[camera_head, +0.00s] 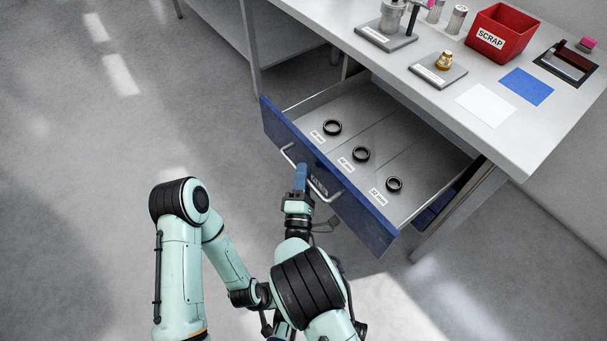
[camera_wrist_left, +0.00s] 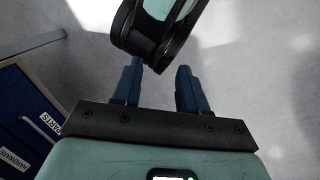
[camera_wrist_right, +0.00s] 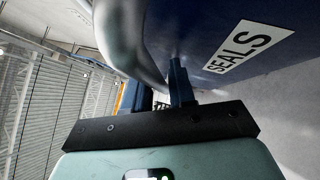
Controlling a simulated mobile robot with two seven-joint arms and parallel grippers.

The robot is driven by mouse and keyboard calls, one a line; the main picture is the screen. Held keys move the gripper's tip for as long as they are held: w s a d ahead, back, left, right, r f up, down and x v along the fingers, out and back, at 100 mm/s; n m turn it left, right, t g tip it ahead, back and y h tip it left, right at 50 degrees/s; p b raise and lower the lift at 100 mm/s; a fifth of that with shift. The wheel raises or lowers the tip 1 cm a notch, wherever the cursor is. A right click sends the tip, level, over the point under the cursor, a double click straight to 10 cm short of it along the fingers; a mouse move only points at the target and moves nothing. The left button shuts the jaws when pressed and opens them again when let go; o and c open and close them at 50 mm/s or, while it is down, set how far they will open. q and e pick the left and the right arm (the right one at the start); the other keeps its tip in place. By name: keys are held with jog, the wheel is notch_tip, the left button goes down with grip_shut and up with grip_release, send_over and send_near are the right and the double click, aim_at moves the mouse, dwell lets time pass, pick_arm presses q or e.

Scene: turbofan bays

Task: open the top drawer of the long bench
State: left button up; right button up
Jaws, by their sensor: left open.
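The long bench (camera_head: 415,45) has its top drawer (camera_head: 405,165) pulled well out, with its inside showing. Its blue front (camera_head: 358,222) carries a bar handle (camera_head: 327,197) and a SEALS label, readable in the right wrist view (camera_wrist_right: 245,45). My right gripper (camera_head: 301,176) is at the handle; in the right wrist view its fingers (camera_wrist_right: 160,88) are closed around the grey bar (camera_wrist_right: 130,40). My left gripper (camera_wrist_left: 158,88) is open and empty, below one of my arm links in the left wrist view. In the head view I cannot make out its fingers.
Three black rings (camera_head: 361,154) lie in the drawer's labelled compartments. On the bench top stand a red SCRAP bin (camera_head: 502,32), a brass part on a grey plate (camera_head: 438,70), a white sheet (camera_head: 486,104) and a blue sheet (camera_head: 527,86). Floor at left is clear.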

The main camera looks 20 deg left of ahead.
pick_arm(q)
jog(key=shift+s+d+r+p, duration=0.35)
jog(key=shift+s+r+p, duration=0.2)
jog(key=shift+s, duration=0.2)
pick_arm(e)
jog(key=v, duration=1.3)
jog(key=shift+s, duration=0.15)
jog(key=s+d+f+m+g+h+p, duration=0.2)
jog(key=d+f+m+g+h+p, duration=0.2)
jog(key=d+f+m+g+p, duration=0.8)
pick_arm(q)
notch_tip(320, 180, up, 15)
jog(key=s+d+g+p, duration=0.1)
jog(key=s+g+p, duration=0.1)
jog(key=p, duration=0.1)
jog(key=shift+s+d+r+h, duration=0.15)
jog(key=shift+s+d+h, duration=0.05)
jog(key=shift+s+h, duration=0.15)
pick_arm(e)
jog(key=s+d+m+g+y, duration=0.1)
jog(key=s+d+m+g, duration=0.4)
jog(key=s+d+m, duration=0.1)
jog(key=s+d+r+m+g+y, duration=0.1)
jog(key=s+d+m+g, duration=0.3)
jog(key=s+m, duration=0.5)
jog(key=shift+s+d+r+m+g+y, duration=0.3)
jog(key=shift+s+d+g+y, duration=0.1)
jog(key=shift+s+d+y, duration=0.65)
